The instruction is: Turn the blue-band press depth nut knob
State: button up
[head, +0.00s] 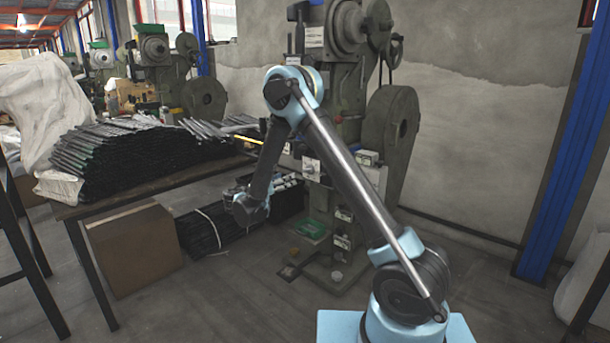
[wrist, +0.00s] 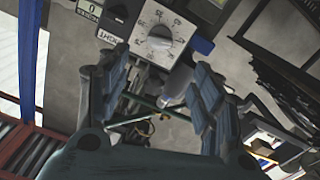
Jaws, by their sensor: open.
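A large grey-green press (head: 345,60) with a big flywheel stands behind my arm in the head view. I cannot make out a blue band on it, and my arm covers part of its front. In the wrist view, a round grey knob (wrist: 159,40) on a white numbered dial plate sits just beyond my fingertips; I cannot tell whether this is the depth nut knob. My gripper (wrist: 158,72) is open and empty, with one finger on each side of the picture. In the head view it is low, left of the press (head: 243,203).
A wooden table (head: 150,187) with a stack of dark bars (head: 110,158) stands left. A cardboard box (head: 135,248) and dark bundles (head: 205,232) lie under it. A green box (head: 311,231) is by the press base. The right floor is mostly clear before a blue post (head: 562,150).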

aim_at(306, 171)
jog(key=x, duration=1.3)
jog(key=shift+w+d, duration=0.1)
jog(key=shift+d, duration=0.05)
jog(key=c, duration=1.1)
